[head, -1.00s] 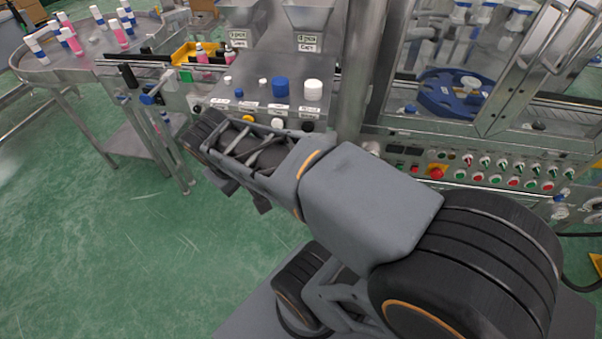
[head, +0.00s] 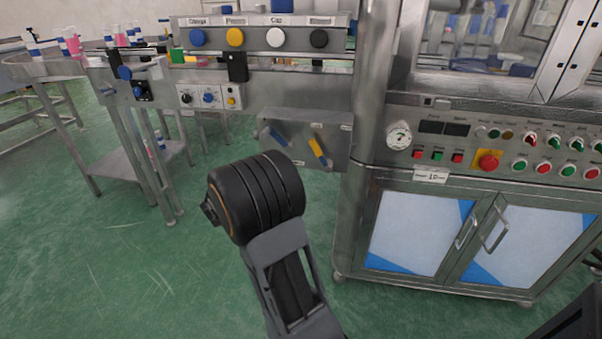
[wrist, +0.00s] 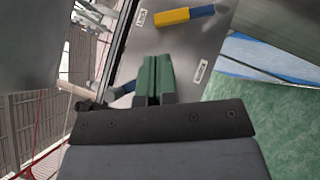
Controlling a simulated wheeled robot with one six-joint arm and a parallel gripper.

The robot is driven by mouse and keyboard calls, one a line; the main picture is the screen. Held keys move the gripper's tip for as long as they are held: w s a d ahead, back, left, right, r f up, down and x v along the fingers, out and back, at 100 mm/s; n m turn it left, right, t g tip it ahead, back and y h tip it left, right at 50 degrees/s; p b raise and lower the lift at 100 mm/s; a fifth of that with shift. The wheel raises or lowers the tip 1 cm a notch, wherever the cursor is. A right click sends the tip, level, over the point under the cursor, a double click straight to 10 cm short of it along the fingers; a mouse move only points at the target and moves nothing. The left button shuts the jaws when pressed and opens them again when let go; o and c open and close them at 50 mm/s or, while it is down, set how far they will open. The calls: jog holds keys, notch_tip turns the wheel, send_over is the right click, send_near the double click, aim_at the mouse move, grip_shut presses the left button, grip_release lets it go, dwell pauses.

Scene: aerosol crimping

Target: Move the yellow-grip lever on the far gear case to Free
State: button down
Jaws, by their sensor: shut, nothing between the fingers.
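The lever with the yellow grip (head: 317,146) is on a grey metal case (head: 296,122) under the conveyor, tilted, with a blue part at its lower end. In the wrist view the yellow grip (wrist: 173,16) lies near the top edge, its blue part to the right. Two small white labels, one (wrist: 141,18) left of the grip and one (wrist: 200,72) below it, are too small to read surely. My gripper (wrist: 152,80) has green fingers, shut and empty, apart from the yellow grip in the picture. In the head view my wrist hides the fingers.
A second lever with a blue part (head: 276,136) is left of the yellow one; it shows beside my fingers in the wrist view (wrist: 124,90). A knob box (head: 209,97) hangs on the conveyor at left. The cabinet (head: 420,235) stands at right. Green floor is open at left.

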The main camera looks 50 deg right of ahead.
aim_at(311, 143)
jog(key=shift+t+h, duration=0.3)
jog(key=shift+h, duration=0.3)
jog(key=b+x, duration=0.1)
jog(key=x, duration=0.2)
jog(key=f+b+x, duration=0.1)
jog(key=x, duration=0.2)
jog(key=w+b+x, duration=0.1)
jog(key=x, duration=0.2)
jog(key=shift+d+f, duration=0.25)
jog(key=shift+d, duration=0.3)
jog(key=shift+a, duration=0.1)
